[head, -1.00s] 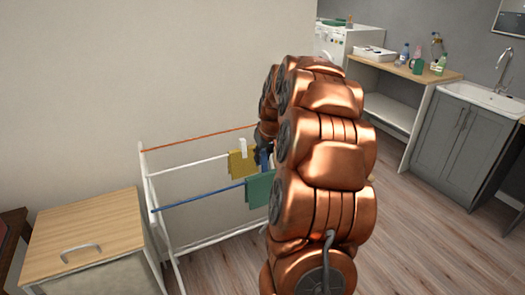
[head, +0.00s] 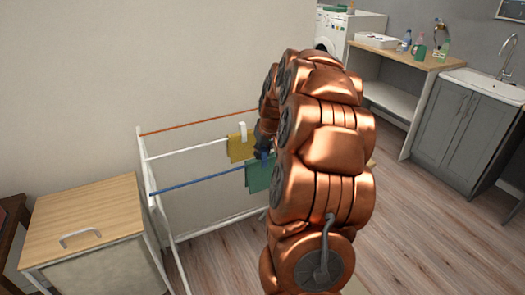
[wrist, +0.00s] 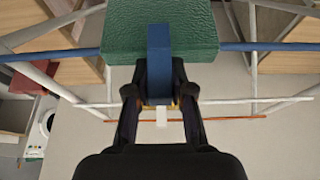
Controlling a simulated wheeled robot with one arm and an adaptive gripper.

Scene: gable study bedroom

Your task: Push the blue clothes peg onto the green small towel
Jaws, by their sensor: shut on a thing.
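The green small towel (head: 256,178) hangs over the blue rail (head: 200,182) of a drying rack. It also shows in the wrist view (wrist: 195,30), with the blue rail (wrist: 250,46) running out at both sides. My gripper (head: 264,145) is at the towel's top edge, partly hidden by my arm. In the wrist view, my gripper (wrist: 160,78) is shut on the blue clothes peg (wrist: 159,50). The peg's far end overlaps the middle of the towel there. The peg also shows small at the towel's top in the head view (head: 264,158). I cannot tell whether its legs straddle the cloth.
A yellow towel (head: 239,149) with a white peg (head: 243,131) hangs on the white rail behind. An orange rail (head: 190,124) runs along the wall. A wooden-topped cabinet (head: 90,215) stands left of the rack. Open floor lies to the right, before the sink cabinet (head: 460,130).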

